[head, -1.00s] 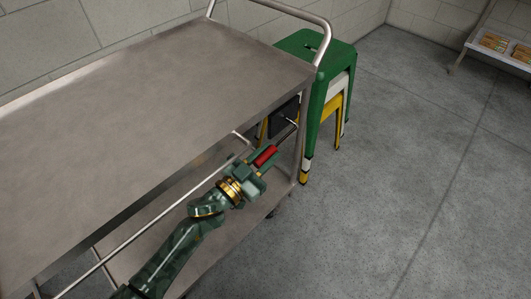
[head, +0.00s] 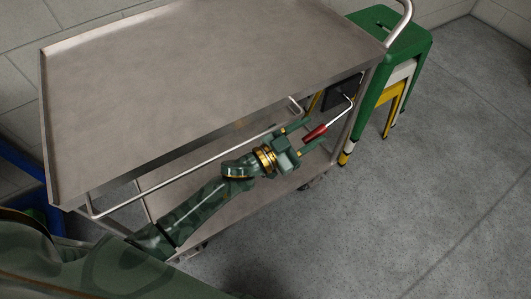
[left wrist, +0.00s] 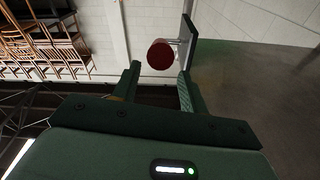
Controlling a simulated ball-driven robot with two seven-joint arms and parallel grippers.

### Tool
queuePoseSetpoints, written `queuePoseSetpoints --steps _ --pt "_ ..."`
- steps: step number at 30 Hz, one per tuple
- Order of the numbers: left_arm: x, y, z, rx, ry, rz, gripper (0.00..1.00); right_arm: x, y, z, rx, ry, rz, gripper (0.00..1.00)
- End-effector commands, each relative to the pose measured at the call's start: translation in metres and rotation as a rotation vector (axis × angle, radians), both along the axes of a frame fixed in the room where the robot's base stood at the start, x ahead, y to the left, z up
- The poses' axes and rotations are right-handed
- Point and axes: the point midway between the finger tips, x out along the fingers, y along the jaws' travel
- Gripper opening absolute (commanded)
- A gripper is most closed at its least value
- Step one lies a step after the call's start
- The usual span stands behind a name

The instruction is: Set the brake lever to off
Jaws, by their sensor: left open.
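The brake lever has a red grip (head: 315,133) on a bent metal rod (head: 342,112), which runs to a dark plate (head: 341,94) at the near right end of the trolley, under its top. My left gripper (head: 313,135) is open at the red grip, its two fingers on either side of it. In the left wrist view, the red grip (left wrist: 160,54) shows end-on, just beyond and between the open fingertips (left wrist: 159,72). Contact with the fingers cannot be told. No off mark is readable. My right gripper is out of view.
The steel trolley (head: 215,65) has a raised-rim top, a lower shelf (head: 235,195) and a side rail (head: 190,165) near my left arm. Stacked green, white and yellow stools (head: 405,40) stand behind its right end. The floor (head: 400,220) at right is clear.

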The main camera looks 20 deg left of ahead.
Motion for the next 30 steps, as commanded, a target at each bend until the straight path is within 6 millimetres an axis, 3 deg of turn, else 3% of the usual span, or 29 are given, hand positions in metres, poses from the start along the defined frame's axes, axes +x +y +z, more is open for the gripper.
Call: queuePoseSetpoints --steps 9,15,21,30 --pt "-0.07 0.052 -0.009 0.002 0.001 0.001 0.43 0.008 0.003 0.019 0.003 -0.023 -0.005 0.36" --pt "-0.1 0.074 -0.015 0.001 0.0 0.0 0.43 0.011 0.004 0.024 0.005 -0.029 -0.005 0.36" --pt "-0.111 0.082 -0.018 0.0 -0.001 0.0 0.43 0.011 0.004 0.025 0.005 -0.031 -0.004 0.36" --pt "-0.111 0.083 -0.019 0.0 -0.001 0.0 0.43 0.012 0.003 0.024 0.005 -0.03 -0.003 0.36"
